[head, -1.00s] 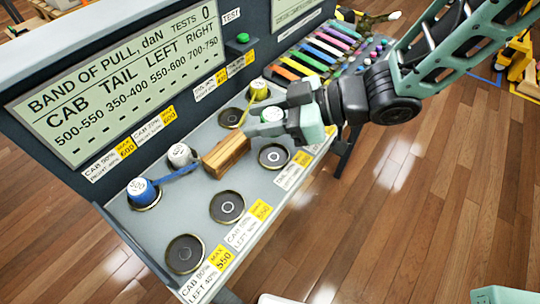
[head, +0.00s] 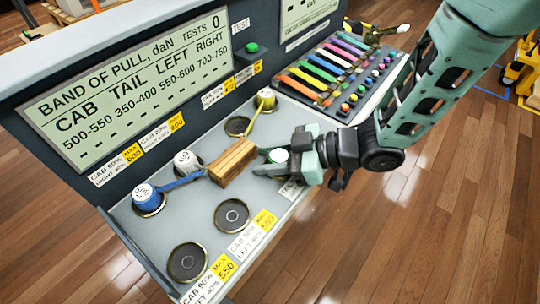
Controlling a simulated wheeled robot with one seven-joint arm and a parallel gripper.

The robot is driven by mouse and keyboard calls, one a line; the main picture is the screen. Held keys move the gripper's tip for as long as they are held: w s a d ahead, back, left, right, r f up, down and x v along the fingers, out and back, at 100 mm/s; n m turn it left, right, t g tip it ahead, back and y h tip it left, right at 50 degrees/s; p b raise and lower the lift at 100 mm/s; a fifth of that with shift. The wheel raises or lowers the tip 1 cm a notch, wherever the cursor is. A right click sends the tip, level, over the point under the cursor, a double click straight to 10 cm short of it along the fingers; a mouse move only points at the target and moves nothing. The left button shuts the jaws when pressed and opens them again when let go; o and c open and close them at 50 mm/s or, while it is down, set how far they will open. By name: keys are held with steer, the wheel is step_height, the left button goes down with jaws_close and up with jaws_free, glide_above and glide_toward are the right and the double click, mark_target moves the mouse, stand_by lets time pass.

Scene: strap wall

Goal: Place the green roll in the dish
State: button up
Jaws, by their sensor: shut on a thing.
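The green roll (head: 278,155) shows its white top between the fingers of my gripper (head: 276,161). The gripper is shut on it, at the right side of the grey shelf, just right of the wooden block. The round dark dish seen earlier at this spot is now hidden behind the roll and gripper. I cannot tell whether the roll touches it or hangs just above. Other round dark dishes are bare: one at the back (head: 237,126), one at the front middle (head: 231,215), and one at the front left (head: 187,262).
A wooden block (head: 233,162) stands beside the gripper. A blue roll (head: 148,198), a white-grey roll (head: 187,163) and a yellow roll (head: 266,98) stand on the shelf (head: 185,225). A rack of coloured straps (head: 325,68) lies behind. The display panel (head: 130,95) rises at the back.

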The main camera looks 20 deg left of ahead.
steer(key=o, duration=1)
steer(key=shift+f, duration=0.1)
steer(key=w+d+r+m+t+h, duration=0.3)
steer(key=d+r+h, duration=0.1)
steer(key=d, duration=0.5)
steer(key=w+d+r+m+t+h, duration=0.3)
steer(key=d+r+h, duration=0.1)
steer(key=d, duration=0.4)
steer(key=s+d+r+m+g+h, duration=0.2)
steer(key=s+d+m, duration=0.1)
steer(key=s, duration=0.5)
steer(key=s+d+r+m+g+h, duration=0.2)
steer(key=s+d, duration=0.2)
steer(key=s, duration=0.5)
steer(key=shift+d+m+h, duration=0.3)
steer(key=shift+m+h, duration=0.1)
